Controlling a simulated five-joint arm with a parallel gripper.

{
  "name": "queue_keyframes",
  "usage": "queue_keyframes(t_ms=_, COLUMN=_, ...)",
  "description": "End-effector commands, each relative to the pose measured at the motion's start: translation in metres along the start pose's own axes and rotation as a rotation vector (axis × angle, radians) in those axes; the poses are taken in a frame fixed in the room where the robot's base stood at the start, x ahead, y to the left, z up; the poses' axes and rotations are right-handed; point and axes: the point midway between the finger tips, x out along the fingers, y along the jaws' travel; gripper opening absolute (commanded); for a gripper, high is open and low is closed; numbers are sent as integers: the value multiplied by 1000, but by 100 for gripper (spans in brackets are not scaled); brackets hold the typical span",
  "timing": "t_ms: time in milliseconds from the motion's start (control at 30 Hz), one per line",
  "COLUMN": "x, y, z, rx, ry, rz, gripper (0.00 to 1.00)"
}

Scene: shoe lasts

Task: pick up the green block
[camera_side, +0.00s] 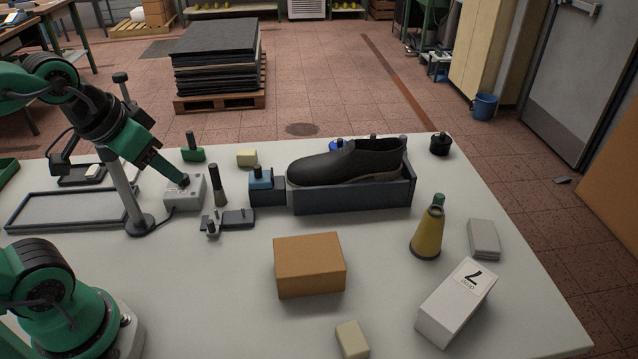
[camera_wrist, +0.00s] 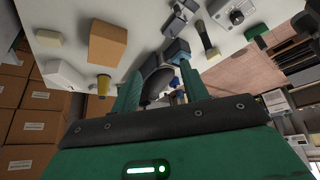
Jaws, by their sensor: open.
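The green block (camera_side: 193,155) sits at the back of the white table in the side view, with a dark upright handle on it. A small green piece at the top of the wrist view (camera_wrist: 257,30) looks like the same block. My gripper (camera_side: 183,183) hangs from the left, its green fingers sloping down to the right. In the side view its tips overlap a small grey-white box, to the front of the block; height and contact cannot be told. In the wrist view my gripper (camera_wrist: 161,68) has its two fingers apart. No held thing shows between them.
A black shoe (camera_side: 345,163) lies in a dark tray (camera_side: 350,201) right of centre. A pale yellow block (camera_side: 247,158) is right of the green block. A lamp post (camera_side: 120,185) stands beside my arm. An orange-brown box (camera_side: 309,265) and yellow cone (camera_side: 427,235) stand nearer the front.

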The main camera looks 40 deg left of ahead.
Motion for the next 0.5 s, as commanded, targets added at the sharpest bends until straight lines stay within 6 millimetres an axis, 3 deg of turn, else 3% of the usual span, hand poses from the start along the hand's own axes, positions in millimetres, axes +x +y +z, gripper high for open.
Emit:
queue_keyframes(t_ms=167, x=0, y=-7, z=-17, rx=-39, ry=-25, rz=-13, gripper=45)
queue_keyframes(t_ms=500, x=9, y=-38, z=-76, rx=-180, ry=-103, rz=-58, gripper=45)
